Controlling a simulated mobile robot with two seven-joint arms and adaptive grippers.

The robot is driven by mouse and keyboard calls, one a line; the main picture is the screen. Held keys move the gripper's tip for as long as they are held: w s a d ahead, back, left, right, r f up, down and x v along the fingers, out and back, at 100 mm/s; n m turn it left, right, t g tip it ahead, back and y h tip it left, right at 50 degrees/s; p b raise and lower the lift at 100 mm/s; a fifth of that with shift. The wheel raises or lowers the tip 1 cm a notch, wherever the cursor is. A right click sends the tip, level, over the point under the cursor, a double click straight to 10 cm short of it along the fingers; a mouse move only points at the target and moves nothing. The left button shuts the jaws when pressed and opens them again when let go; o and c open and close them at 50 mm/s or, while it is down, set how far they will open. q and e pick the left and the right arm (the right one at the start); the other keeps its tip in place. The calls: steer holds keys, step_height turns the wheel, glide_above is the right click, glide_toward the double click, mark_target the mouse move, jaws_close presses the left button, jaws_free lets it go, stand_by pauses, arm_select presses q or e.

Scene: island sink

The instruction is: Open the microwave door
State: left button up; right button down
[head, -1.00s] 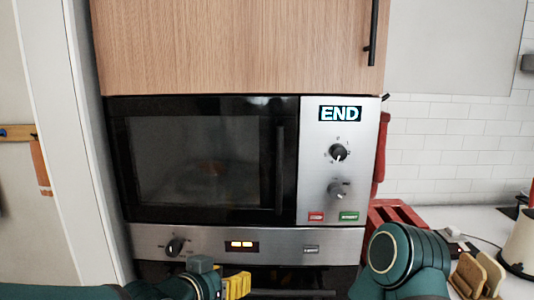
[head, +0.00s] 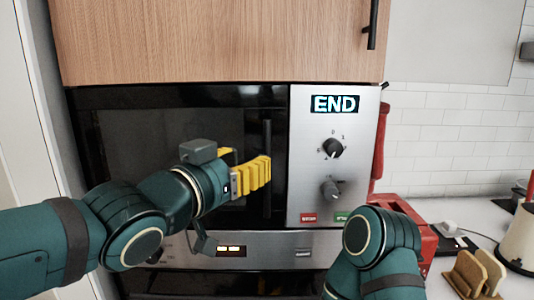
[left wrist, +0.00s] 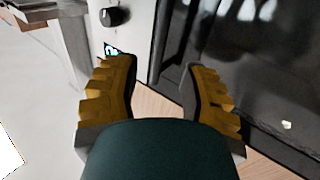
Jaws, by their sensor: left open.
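The microwave (head: 325,205) is built in under a wood cabinet, with a silver control panel and a lit END display (head: 335,103). Its dark glass door (head: 130,140) appears shut. The black vertical door handle (head: 267,135) is at the door's right side. My left gripper (head: 255,175), with yellow fingers, is open in front of the handle's lower part and partly hides it. In the left wrist view its fingers (left wrist: 158,75) are spread, with a dark upright bar between their tips. Contact cannot be told. My right arm shows at lower right, its gripper out of view.
The oven panel (head: 275,248) lies below the microwave. The wood cabinet (head: 215,40) is just above. A red container (head: 425,240) and a wooden holder (head: 478,272) stand on the counter at right. A pale wall panel borders the left.

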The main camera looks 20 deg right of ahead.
mark_target(265, 153)
arm_select(q)
steer(key=x, duration=0.6)
steer(key=shift+w+d, duration=0.25)
steer(key=shift+d, duration=0.05)
jaws_close()
